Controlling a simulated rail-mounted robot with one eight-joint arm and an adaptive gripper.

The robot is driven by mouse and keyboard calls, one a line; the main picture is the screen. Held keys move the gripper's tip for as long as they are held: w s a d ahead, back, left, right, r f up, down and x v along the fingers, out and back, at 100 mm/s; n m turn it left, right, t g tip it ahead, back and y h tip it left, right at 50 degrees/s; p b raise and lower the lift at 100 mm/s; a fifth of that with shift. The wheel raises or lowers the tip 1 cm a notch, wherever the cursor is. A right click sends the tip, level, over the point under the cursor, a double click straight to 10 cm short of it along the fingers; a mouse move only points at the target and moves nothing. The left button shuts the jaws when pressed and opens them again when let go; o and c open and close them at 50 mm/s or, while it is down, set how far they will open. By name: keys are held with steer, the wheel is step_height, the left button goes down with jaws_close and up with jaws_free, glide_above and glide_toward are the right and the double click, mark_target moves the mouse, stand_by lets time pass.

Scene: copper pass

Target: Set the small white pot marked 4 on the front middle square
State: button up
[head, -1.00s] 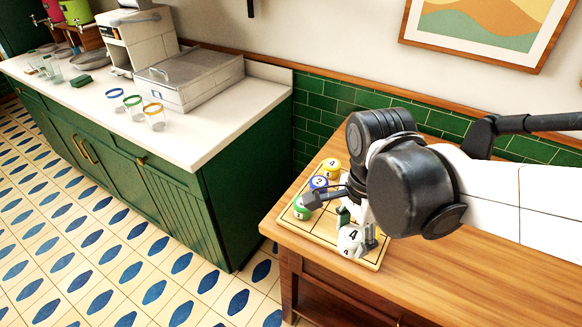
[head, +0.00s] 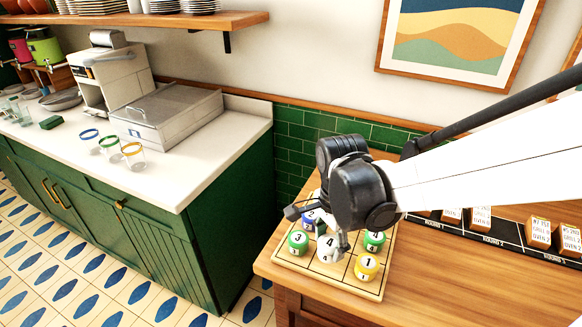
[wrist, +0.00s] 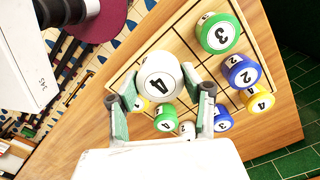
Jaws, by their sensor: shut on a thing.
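The small white pot marked 4 (head: 328,250) is between the fingers of my gripper (head: 328,240), which is shut on it. In the wrist view the pot (wrist: 161,76) sits between the two green-padded fingertips (wrist: 164,98). It is over the front middle square of the wooden grid board (head: 345,284), between a green pot marked 3 (head: 298,243) and a yellow pot marked 1 (head: 367,267). I cannot tell whether its base touches the board.
A green pot marked 4 (head: 374,241) stands behind the yellow one. A blue pot marked 2 (wrist: 242,72), a yellow pot marked 4 (wrist: 257,98) and another blue pot (wrist: 222,119) are also on the board. The centre square looks empty. The table's right front (head: 450,280) is clear.

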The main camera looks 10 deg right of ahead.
mark_target(334, 239)
steer(key=shift+w+d+f, duration=0.9)
steer(key=shift+w, duration=0.2)
steer(key=shift+f, duration=1.95)
steer(key=shift+f+b, duration=0.2)
steer(key=shift+b, duration=0.2)
steer(key=o, duration=1.3)
steer(key=shift+c, duration=0.2)
steer(key=shift+r, duration=0.2)
